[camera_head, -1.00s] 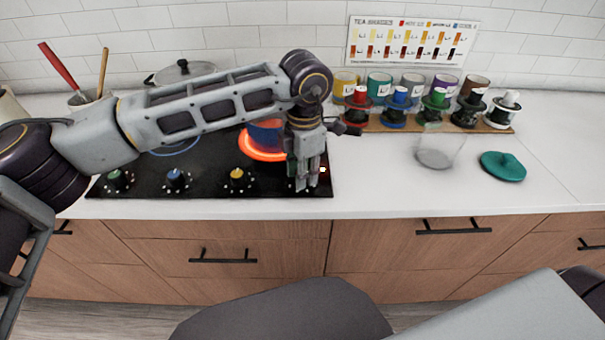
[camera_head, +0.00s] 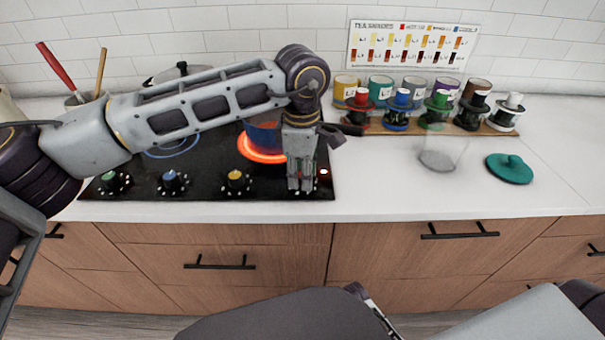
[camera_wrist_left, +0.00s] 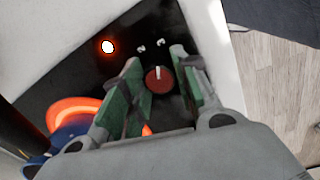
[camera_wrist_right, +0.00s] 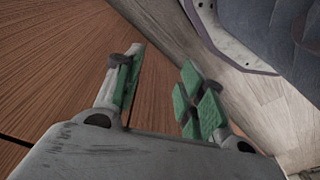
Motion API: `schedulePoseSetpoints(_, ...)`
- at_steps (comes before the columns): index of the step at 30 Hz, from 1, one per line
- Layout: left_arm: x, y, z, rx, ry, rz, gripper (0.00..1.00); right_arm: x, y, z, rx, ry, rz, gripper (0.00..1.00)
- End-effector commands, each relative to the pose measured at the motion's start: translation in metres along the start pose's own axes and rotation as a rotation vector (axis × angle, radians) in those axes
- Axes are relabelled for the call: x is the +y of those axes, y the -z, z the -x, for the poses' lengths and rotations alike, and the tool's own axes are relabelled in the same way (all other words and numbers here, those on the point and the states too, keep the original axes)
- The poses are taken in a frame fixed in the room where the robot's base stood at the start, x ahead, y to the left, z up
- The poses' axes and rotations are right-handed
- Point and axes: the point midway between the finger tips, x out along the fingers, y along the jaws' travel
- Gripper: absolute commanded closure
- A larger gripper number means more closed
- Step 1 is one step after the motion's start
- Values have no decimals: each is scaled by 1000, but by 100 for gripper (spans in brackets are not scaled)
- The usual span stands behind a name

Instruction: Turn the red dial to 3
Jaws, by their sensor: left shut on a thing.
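The red dial (camera_wrist_left: 160,80) has a white pointer mark and sits at the front right of the black cooktop (camera_head: 205,188). In the left wrist view it lies between my left gripper's (camera_wrist_left: 154,60) green-padded fingers, which are shut on it. In the head view my left gripper (camera_head: 301,187) points down over that corner, and its fingers hide the dial. My right gripper (camera_wrist_right: 162,64) is open and empty, in front of the wooden drawers.
A blue pot (camera_head: 263,135) stands on the glowing burner (camera_head: 255,151), close behind the left gripper. Yellow (camera_head: 235,178), blue (camera_head: 172,180) and green (camera_head: 111,181) dials line the cooktop front. A glass (camera_head: 437,160) and a teal lid (camera_head: 509,169) stand on the right counter.

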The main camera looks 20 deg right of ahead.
Motion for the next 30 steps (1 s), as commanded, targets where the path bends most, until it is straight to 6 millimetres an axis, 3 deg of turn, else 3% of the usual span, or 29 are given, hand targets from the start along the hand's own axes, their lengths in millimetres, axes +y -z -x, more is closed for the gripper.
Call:
schedulePoseSetpoints(20, 0, 1, 0, -2, 1, -80, 94, -1, 3, 8, 2, 3, 2, 60)
schedulePoseSetpoints(21, 0, 1, 0, -2, 1, -80, 69, -1, 3, 8, 1, 3, 2, 60)
schedulePoseSetpoints(26, 0, 1, 0, -2, 1, -80, 48, -1, 2, 7, -1, 3, 2, 60)
schedulePoseSetpoints(30, 0, 0, 0, -3, 1, -80, 48, -1, 1, 7, -3, 3, 2, 60)
